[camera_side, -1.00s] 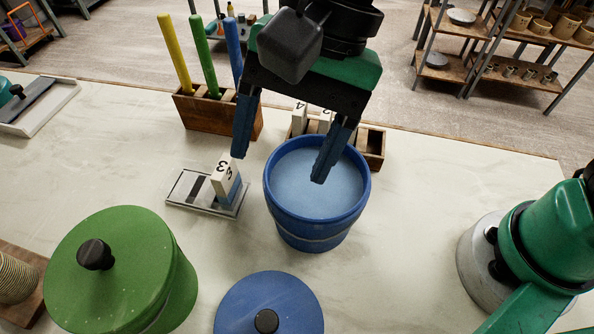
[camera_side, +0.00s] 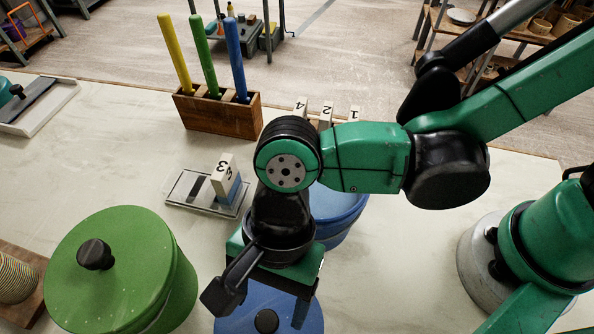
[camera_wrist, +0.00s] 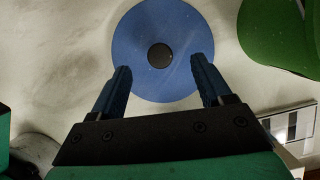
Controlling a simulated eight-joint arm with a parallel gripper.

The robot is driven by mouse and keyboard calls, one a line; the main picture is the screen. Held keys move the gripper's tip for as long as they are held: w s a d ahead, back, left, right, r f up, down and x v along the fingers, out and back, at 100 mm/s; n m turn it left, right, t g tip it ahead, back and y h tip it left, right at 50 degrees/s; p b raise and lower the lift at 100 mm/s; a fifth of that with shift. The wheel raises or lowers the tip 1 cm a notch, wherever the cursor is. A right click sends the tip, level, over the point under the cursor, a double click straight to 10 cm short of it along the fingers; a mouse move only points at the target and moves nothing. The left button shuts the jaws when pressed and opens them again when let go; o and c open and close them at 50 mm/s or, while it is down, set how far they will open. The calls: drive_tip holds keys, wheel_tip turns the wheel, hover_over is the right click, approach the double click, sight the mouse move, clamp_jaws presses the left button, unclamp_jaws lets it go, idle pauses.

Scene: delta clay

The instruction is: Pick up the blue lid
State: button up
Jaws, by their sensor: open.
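The blue lid (camera_side: 238,325) lies flat on the table at the bottom of the side view, partly cut off by the frame edge. Its round black knob (camera_side: 266,321) stands up in the middle. In the wrist view the whole blue lid (camera_wrist: 180,25) shows ahead of my fingers, with the knob (camera_wrist: 160,57) between and beyond the tips. My gripper (camera_wrist: 160,72) is open and empty, above the lid's near part. The blue pot (camera_side: 337,212) stands behind my wrist, mostly hidden by it.
A green lidded pot (camera_side: 130,265) stands left of the blue lid. A small metal plate (camera_side: 187,191) carries a block marked 3 (camera_side: 226,178). A wooden rack (camera_side: 222,119) holds coloured sticks at the back. Table left of the lid in the wrist view is clear.

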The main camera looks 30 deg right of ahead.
sight(267, 320)
drive_tip(key=shift+x, duration=1.7)
clamp_jaws()
